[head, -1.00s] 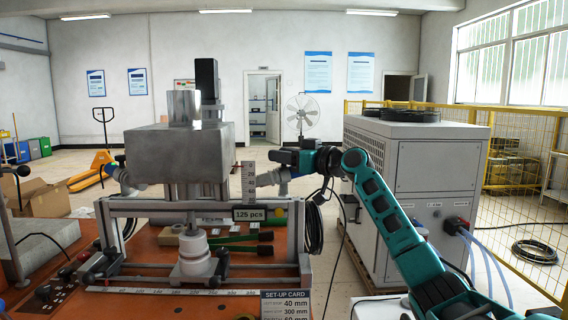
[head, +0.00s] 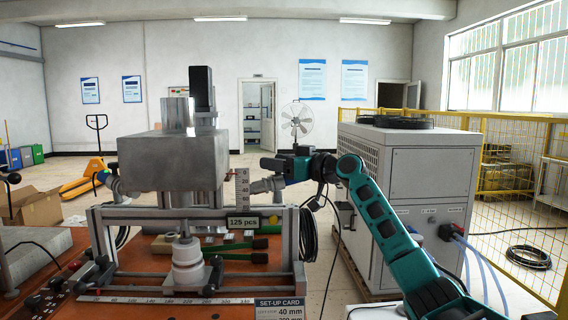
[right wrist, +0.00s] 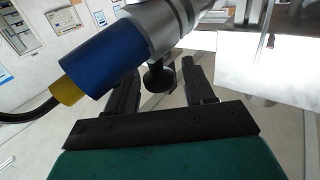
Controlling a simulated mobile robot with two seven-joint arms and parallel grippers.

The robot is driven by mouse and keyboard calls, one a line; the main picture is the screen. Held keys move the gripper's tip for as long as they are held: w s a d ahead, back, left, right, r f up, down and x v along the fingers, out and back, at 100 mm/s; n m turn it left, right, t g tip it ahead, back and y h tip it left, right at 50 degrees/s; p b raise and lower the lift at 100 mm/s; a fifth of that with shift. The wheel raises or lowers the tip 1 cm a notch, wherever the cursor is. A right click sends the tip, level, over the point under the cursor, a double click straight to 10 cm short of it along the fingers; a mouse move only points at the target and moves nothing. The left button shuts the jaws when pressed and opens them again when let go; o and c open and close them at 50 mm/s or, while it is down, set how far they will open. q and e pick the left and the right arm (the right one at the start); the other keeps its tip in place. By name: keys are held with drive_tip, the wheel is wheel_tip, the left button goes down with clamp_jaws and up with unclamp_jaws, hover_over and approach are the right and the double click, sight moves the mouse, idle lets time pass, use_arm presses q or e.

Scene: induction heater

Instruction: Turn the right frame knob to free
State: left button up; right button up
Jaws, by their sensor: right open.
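The right frame knob (right wrist: 158,78) is a small black round knob under a silver cylinder (right wrist: 165,25) with a blue sleeve (right wrist: 103,55) and a yellow end. In the right wrist view it sits between the open fingers of my right gripper (right wrist: 159,62), with a gap visible on each side. In the head view my right gripper (head: 272,168) is at the right side of the frame (head: 297,240), by the silver cylinder (head: 268,185); the knob cannot be made out there. My left gripper is not in view.
A large metal block (head: 173,162) stands over the frame, left of my right gripper. Black cable (head: 308,235) hangs beside the frame.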

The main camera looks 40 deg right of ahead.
use_arm(q)
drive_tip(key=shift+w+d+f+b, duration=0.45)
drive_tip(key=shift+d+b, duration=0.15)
drive_tip(key=shift+b, duration=0.95)
use_arm(e)
drive_tip(key=v, duration=1.3)
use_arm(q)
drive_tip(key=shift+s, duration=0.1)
use_arm(e)
drive_tip(key=shift+o, duration=0.3)
drive_tip(key=shift+w+d, duration=0.1)
